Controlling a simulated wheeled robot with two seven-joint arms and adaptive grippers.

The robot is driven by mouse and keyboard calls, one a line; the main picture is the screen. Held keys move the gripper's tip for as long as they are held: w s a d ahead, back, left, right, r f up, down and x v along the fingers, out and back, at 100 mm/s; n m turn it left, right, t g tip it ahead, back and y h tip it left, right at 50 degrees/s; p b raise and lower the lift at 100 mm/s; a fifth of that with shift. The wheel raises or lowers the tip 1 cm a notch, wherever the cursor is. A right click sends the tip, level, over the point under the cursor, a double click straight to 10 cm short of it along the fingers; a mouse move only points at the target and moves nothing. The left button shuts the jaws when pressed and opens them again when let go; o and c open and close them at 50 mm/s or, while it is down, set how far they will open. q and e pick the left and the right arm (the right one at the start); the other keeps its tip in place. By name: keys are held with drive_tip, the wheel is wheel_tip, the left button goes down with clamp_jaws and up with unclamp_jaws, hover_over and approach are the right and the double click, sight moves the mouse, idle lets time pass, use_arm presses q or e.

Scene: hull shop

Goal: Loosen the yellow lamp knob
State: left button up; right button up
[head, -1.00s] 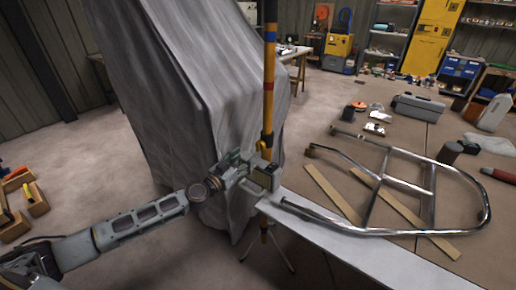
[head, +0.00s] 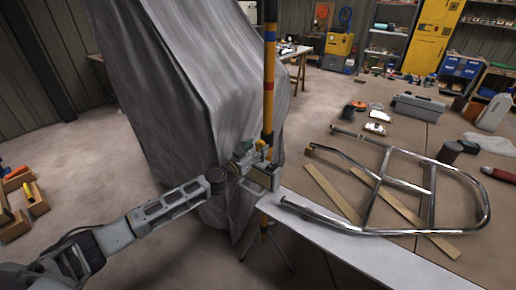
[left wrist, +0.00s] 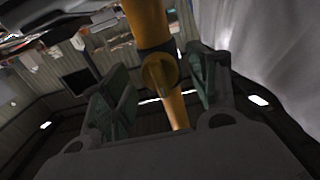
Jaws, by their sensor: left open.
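My left gripper (head: 258,168) is at the pole beside the table corner. In the left wrist view its two fingers (left wrist: 163,92) stand apart on either side of the pole, with the knob between them and no visible contact. In the head view the gripper partly hides the knob area. My right gripper is not in view.
A grey draped cover (head: 180,100) hangs close behind the pole. To the right, a table (head: 350,256) holds a bent chrome tube frame (head: 368,205), wooden strips (head: 330,190) and a grey case (head: 418,107). Wooden bins (head: 38,207) stand at the far left.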

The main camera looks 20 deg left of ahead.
use_arm(q)
drive_tip(key=shift+w+d, duration=0.2)
drive_tip(key=shift+w, duration=0.3)
drive_tip(key=c, duration=1)
